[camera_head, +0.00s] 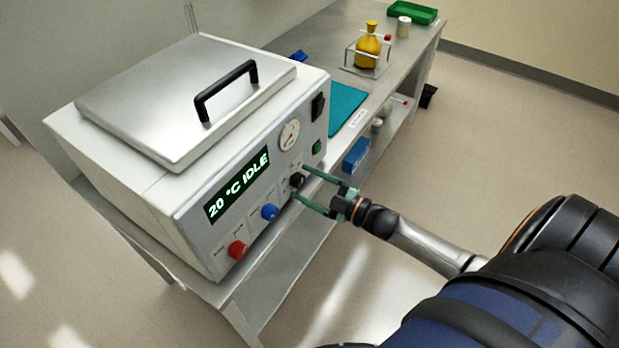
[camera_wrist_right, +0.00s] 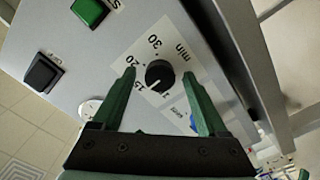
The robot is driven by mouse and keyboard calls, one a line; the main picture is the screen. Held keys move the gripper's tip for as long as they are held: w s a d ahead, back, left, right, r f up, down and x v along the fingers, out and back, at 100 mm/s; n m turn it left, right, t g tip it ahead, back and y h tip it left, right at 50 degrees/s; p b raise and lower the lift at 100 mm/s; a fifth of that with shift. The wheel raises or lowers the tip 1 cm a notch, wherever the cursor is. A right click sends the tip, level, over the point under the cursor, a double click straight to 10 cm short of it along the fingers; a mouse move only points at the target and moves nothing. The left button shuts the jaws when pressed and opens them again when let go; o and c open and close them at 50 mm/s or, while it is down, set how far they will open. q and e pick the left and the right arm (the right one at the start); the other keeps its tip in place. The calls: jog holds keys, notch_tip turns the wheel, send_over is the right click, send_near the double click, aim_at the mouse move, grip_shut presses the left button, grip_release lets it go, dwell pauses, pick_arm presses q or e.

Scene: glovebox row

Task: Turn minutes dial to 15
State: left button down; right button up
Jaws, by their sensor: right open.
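The minutes dial is a black round knob (camera_head: 297,180) on the front panel of the white bath unit (camera_head: 190,225). In the right wrist view the knob (camera_wrist_right: 159,75) sits on a white scale marked "min", with 30, 20 and a partly covered number at its left. A light pointer mark shows at the knob's lower left; its exact reading is hard to tell. My right gripper (camera_head: 299,181) is open, its green fingers (camera_wrist_right: 159,73) on either side of the knob, with gaps visible between fingers and knob. My left gripper is not in view.
A blue knob (camera_head: 270,212) and a red knob (camera_head: 237,249) sit on the same panel, under a display reading "20 °C IDLE" (camera_head: 238,187). A gauge (camera_head: 289,135), black switch (camera_head: 317,107) and green button (camera_head: 317,147) are above. A yellow flask (camera_head: 368,52) stands farther along the bench.

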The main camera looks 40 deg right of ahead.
jog(key=v, duration=1.2)
jog(key=shift+s, duration=0.25)
jog(key=shift+d, duration=0.15)
jog(key=s+a+f+m+g+h, duration=0.2)
jog(key=a+f+m, duration=0.3)
jog(key=a, duration=0.4)
jog(key=s+a+f+m+g+h, duration=0.2)
jog(key=s+a+f+m+g, duration=0.3)
jog(key=a, duration=0.4)
jog(key=shift+s+f+m, duration=0.25)
jog(key=shift+f+m, duration=0.45)
jog(key=shift+f, duration=0.2)
dwell(2.4)
